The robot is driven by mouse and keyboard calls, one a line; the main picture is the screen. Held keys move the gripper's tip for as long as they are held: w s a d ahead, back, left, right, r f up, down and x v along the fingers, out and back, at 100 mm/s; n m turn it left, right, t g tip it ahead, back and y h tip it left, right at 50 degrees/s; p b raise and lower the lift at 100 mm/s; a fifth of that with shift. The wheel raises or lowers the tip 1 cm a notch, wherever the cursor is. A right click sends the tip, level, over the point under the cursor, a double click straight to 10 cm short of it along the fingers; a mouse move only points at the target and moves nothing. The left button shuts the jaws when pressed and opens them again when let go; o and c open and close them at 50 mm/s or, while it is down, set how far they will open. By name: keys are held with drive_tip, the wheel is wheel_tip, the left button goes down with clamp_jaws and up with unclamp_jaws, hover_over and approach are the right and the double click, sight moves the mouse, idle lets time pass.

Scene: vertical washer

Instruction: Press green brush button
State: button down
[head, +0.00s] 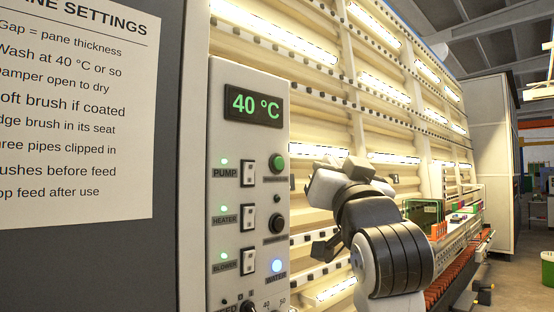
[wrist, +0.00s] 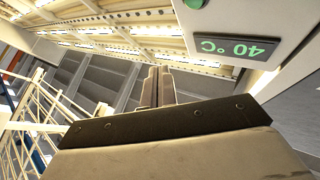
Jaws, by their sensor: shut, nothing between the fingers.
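The green button (head: 278,162) is round and sits on the white control panel (head: 245,145) in the head view, below the display (head: 254,105) reading 40 °C. A small label under it is too small to read. My gripper (wrist: 158,72) is shut and empty in the wrist view. In the head view my arm's end is to the right of the panel, apart from the green button; its fingertips cannot be made out there.
A black button (head: 277,223) lies below the green one. Rocker switches for pump (head: 248,169), heater (head: 248,217) and blower (head: 248,261) line the panel's left, and a blue light (head: 277,266) glows low. The washer's lit ribbed wall (head: 320,110) runs behind my arm.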

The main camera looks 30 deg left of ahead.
drive_tip(key=w+a, duration=0.3)
drive_tip(key=a, duration=0.5)
drive_tip(key=shift+a+p, duration=0.2)
drive_tip(key=shift+p, duration=0.15)
drive_tip(key=shift+a, duration=0.1)
idle(1.9)
drive_tip(key=shift+w+a, duration=0.15)
drive_tip(key=shift+a, duration=0.15)
drive_tip(key=shift+w+a, duration=0.15)
drive_tip(key=shift+a, duration=0.25)
idle(0.7)
drive_tip(key=shift+d, duration=0.15)
drive_tip(key=shift+s+d, duration=0.3)
drive_tip(key=shift+d, duration=0.35)
drive_tip(key=shift+d, duration=0.1)
drive_tip(key=shift+s+d+b, duration=0.15)
drive_tip(key=shift+s+d, duration=0.15)
drive_tip(key=shift+d, duration=0.45)
drive_tip(key=shift+s+d+b, duration=0.2)
drive_tip(key=shift+s+d, duration=0.05)
drive_tip(key=shift+d, duration=0.5)
drive_tip(key=shift+s+d+b, duration=0.15)
drive_tip(key=shift+s+d, duration=0.15)
drive_tip(key=shift+d, duration=0.45)
